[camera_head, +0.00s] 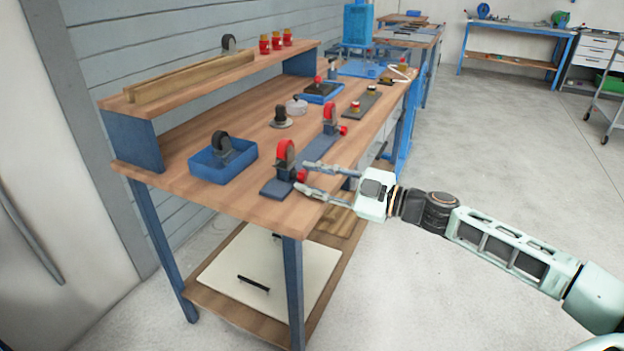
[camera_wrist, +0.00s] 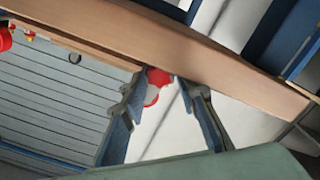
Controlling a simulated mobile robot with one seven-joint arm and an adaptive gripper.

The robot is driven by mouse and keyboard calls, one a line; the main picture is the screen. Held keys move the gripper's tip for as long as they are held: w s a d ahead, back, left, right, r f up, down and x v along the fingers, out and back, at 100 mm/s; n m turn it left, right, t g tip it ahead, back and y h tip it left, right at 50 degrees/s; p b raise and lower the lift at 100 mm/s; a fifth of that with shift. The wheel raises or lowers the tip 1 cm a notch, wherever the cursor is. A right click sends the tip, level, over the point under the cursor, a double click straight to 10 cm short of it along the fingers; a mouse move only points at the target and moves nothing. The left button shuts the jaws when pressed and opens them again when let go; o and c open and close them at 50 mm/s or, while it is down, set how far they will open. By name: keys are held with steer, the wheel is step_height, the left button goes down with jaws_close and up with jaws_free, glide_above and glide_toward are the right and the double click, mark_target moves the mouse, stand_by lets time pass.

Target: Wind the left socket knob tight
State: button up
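A long blue-grey base plate (camera_head: 318,150) on the bench carries two dark sockets, each holding a red-wheeled caster. The left caster (camera_head: 285,155) stands upright at the near end, with a red knob (camera_head: 302,175) on its right side. The right caster (camera_head: 330,114) stands farther back with its own red knob (camera_head: 343,130). My gripper (camera_head: 306,177) reaches in from the right with fingers spread on either side of the left knob. In the wrist view, a red lobed knob (camera_wrist: 158,77) shows between and beyond the open fingertips (camera_wrist: 162,86). I cannot tell whether they touch it.
A blue tray (camera_head: 222,164) with a black caster is left of the plate. A dark round-based part (camera_head: 281,118) and a clear round dish (camera_head: 297,106) stand behind. A raised wooden shelf (camera_head: 190,80) lines the wall. Open floor lies right of the bench.

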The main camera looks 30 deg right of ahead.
jaws_close()
steer(key=m+p, duration=0.2)
steer(key=m, duration=0.1)
steer(key=shift+r+m, duration=0.15)
steer(key=shift+m, duration=0.25)
steer(key=m+p, duration=0.2)
steer(key=m, duration=0.1)
steer(key=shift+m+p, duration=0.3)
steer(key=shift+p, duration=0.1)
steer(key=m+p, duration=0.3)
steer(key=m, duration=0.2)
steer(key=shift+p, duration=0.4)
steer(key=shift+d+m+p, duration=0.1)
steer(key=shift+m+p, duration=0.85)
steer(key=shift+m, duration=0.55)
steer(key=shift+f, duration=0.2)
